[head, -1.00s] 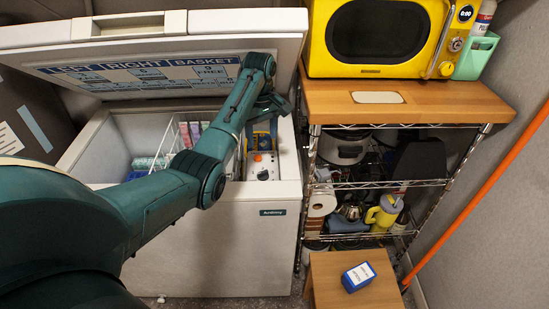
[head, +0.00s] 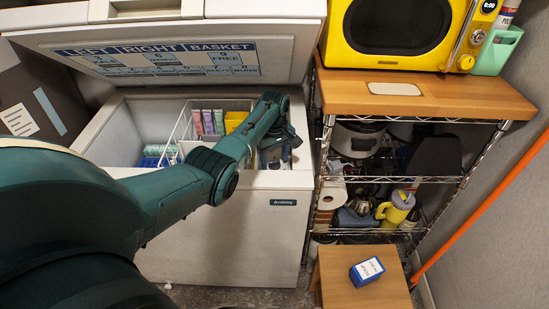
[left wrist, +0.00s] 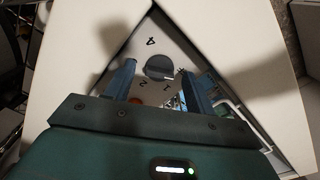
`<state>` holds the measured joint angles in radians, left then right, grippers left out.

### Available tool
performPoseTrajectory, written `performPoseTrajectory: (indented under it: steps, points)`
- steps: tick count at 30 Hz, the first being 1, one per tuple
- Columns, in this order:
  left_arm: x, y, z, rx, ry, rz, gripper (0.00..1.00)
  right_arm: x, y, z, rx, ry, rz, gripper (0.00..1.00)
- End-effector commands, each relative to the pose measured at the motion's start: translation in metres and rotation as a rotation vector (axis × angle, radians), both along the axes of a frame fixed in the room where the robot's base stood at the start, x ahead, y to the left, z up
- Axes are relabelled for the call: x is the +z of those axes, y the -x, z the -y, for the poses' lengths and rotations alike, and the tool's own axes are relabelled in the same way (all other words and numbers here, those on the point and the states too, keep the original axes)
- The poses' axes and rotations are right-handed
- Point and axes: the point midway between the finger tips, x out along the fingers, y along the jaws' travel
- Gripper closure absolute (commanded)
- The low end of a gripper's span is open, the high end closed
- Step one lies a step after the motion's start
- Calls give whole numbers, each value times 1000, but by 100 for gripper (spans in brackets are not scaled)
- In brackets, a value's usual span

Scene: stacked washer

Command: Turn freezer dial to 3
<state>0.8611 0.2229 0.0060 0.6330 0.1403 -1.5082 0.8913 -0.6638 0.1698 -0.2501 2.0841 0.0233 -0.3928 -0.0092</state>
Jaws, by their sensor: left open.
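The freezer (head: 235,235) is a white chest type with its lid (head: 180,65) raised. The freezer dial (left wrist: 158,67) is a dark round knob on a pale panel with printed numbers; a 4 and a 1 are legible in the left wrist view. The knob's pointing direction is unclear. My left gripper (left wrist: 157,72) is open, with one finger on each side of the dial in the picture; contact cannot be told. In the head view my left gripper (head: 280,152) is over the right end of the freezer opening and hides the dial. My right gripper is not in view.
Baskets and colored packages (head: 208,122) fill the freezer left of my gripper. The freezer rim (left wrist: 235,35) surrounds the panel closely. A wire shelf with a wooden top (head: 440,100) and a yellow microwave (head: 395,30) stand at right. A stool (head: 350,292) holds a blue box (head: 367,271).

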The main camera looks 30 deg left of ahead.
Motion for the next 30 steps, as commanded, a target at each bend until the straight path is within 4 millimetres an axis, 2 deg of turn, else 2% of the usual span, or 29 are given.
performPoseTrajectory:
  steps: [5,21,30]
  points:
    - [0,0,0,-1,0,1,45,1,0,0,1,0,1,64]
    - [1,0,0,-1,0,0,90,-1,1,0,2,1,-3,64]
    - [1,0,0,-36,0,0,90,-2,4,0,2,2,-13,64]
